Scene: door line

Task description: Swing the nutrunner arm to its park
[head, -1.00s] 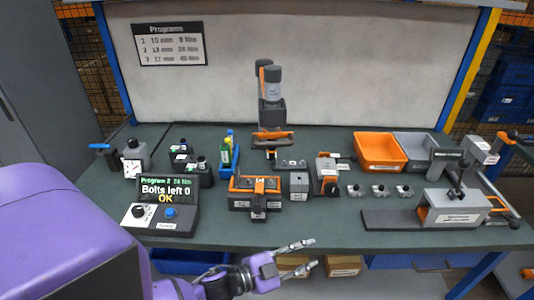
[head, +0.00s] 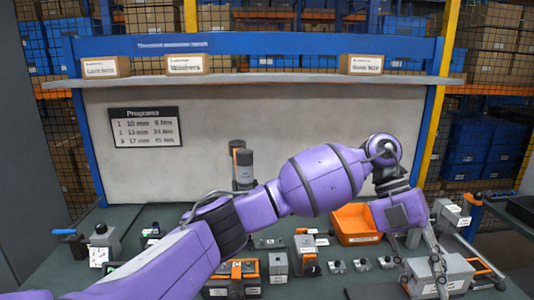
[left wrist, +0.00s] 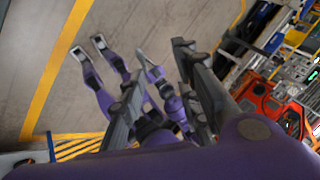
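An upright grey tool with an orange part (head: 241,168) stands at the back middle of the bench, likely the nutrunner on its arm; its lower part is hidden behind my left arm. I cannot make out the park. My left arm crosses the head view from lower left to right. My left gripper (head: 424,278) points down over the grey fixture (head: 455,272) at the bench's right; whether it touches is unclear. Its fingers also show apart and empty in the left wrist view (left wrist: 160,65). My right gripper is not recognisable in either view.
Several small fixtures line the bench front, including a grey block (head: 277,267). A shelf (head: 270,80) with labelled boxes runs above the back panel. A programme sign (head: 144,127) hangs on the panel.

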